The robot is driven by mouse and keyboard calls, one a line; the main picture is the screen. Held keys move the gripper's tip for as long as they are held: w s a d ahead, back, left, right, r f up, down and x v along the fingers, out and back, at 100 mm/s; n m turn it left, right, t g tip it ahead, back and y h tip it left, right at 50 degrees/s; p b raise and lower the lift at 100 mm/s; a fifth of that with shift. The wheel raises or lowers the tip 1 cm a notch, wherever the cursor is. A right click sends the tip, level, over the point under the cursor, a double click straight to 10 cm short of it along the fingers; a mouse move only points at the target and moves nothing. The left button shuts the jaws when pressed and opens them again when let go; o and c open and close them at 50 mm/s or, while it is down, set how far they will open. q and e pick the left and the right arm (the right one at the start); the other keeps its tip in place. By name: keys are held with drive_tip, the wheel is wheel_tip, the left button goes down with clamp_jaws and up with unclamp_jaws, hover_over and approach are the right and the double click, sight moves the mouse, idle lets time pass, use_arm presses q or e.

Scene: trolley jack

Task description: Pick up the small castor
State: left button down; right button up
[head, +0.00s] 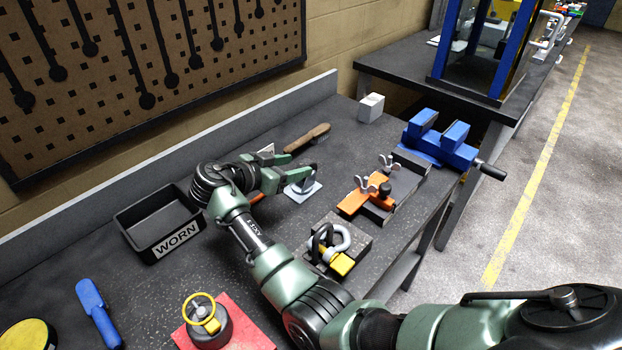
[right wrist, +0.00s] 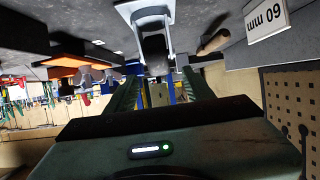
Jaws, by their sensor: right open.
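The small castor (head: 303,189) stands on the bench, a grey wheel part with a pale flat plate. It also shows in the right wrist view (right wrist: 152,38), at the top middle, ahead of the jaws. My right gripper (head: 289,174) reaches in low over the bench from the left, its fingers beside the castor and partly hiding it. In the right wrist view the two green fingers (right wrist: 160,90) are apart, with nothing held between them. I cannot tell the exact gap between fingertips and castor. My left gripper is not in view.
A black tray marked WORN (head: 160,222) is left of my right gripper. A wooden-handled brush (head: 307,138) lies behind the castor. An orange clamp fixture (head: 365,196), a yellow-tagged ring (head: 341,262) and a blue vise (head: 440,140) are to the right. A red plate (head: 250,335) is in front.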

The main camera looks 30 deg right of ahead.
sight(311, 163)
drive_tip(key=shift+w+f, duration=0.1)
drive_tip(key=shift+f, duration=0.15)
drive_tip(key=p+x, duration=0.3)
drive_tip(key=x, duration=0.2)
drive_tip(key=shift+d, duration=0.45)
drive_tip(key=shift+w+d+f, duration=0.25)
drive_tip(key=shift+d+f, duration=0.1)
drive_tip(key=shift+d, duration=0.15)
clamp_jaws()
